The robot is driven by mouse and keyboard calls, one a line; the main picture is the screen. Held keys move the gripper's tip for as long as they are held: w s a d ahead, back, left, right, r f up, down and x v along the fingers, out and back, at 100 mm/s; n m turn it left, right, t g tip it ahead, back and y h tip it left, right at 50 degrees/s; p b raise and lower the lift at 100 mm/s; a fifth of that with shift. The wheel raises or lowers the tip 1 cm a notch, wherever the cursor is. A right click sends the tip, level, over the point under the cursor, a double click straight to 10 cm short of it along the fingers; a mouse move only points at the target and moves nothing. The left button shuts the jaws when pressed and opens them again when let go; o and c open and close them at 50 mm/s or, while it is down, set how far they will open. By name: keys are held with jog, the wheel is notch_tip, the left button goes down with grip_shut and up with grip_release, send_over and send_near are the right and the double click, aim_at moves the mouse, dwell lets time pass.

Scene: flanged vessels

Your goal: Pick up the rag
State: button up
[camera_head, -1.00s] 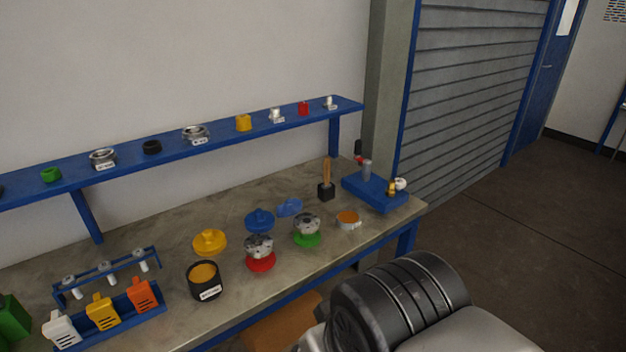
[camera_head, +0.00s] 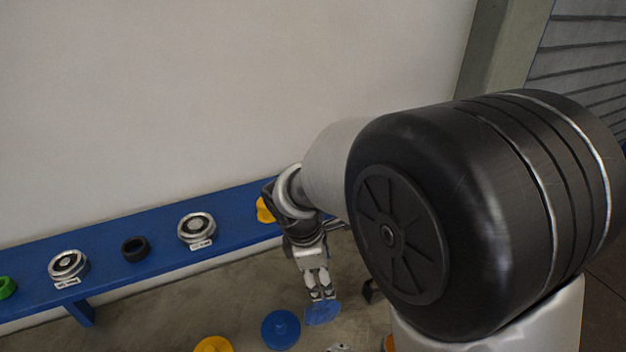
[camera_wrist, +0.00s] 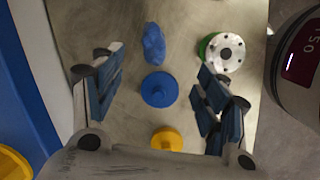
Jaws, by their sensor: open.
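The rag is a crumpled blue cloth (camera_wrist: 154,44) lying on the bench top. In the wrist view it lies ahead of my gripper (camera_wrist: 160,88), between the lines of the two fingers and a little beyond them. In the head view the rag (camera_head: 322,312) shows just below the fingertips of my gripper (camera_head: 322,292). My gripper is open, with nothing between its fingers, and points down at the bench. I cannot tell the exact height of the fingertips above the rag.
A blue flanged lid (camera_wrist: 159,90) and a yellow lid (camera_wrist: 167,139) lie near the rag. A metal flange on a green base (camera_wrist: 222,53) stands to its right. The blue shelf (camera_head: 110,268) with rings runs behind, close to my wrist.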

jog(key=w+a+f+n+p, duration=0.2)
jog(key=a+f+n, duration=0.2)
jog(key=b, duration=0.6)
send_near(321, 308)
jog(key=shift+h, duration=0.3)
jog(key=x, duration=0.9)
jog(key=shift+a+f, duration=0.15)
jog(key=shift+c, duration=0.5)
jog(key=c, duration=1.1)
